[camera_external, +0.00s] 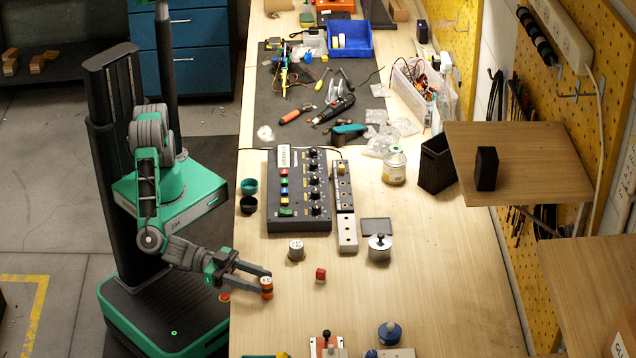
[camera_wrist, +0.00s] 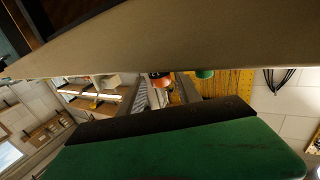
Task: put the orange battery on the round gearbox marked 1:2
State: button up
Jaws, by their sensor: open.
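The orange battery (camera_external: 267,290), a small upright cylinder with a pale band, stands near the left edge of the bench. My gripper (camera_external: 267,281) is low at the battery, its fingers spread on either side of it; contact cannot be made out. In the wrist view, an orange round end (camera_wrist: 161,79) shows between the fingers of my gripper (camera_wrist: 164,85). Round metal pieces stand to the right: a small can-like one (camera_external: 296,251) and a wider one with a black knob (camera_external: 380,248). Their markings are too small to read, so I cannot tell which is 1:2.
A dark control box (camera_external: 299,190) with knobs stands behind. A blue-knobbed round piece (camera_external: 390,334) and other parts sit at the front edge. Bare wood lies between. A green object (camera_wrist: 205,73) shows in the wrist view.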

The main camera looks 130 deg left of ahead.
aim_at(261, 281)
jog(key=x, duration=0.3)
jog(key=shift+w+a, duration=0.1)
grip_shut()
dwell(0.4)
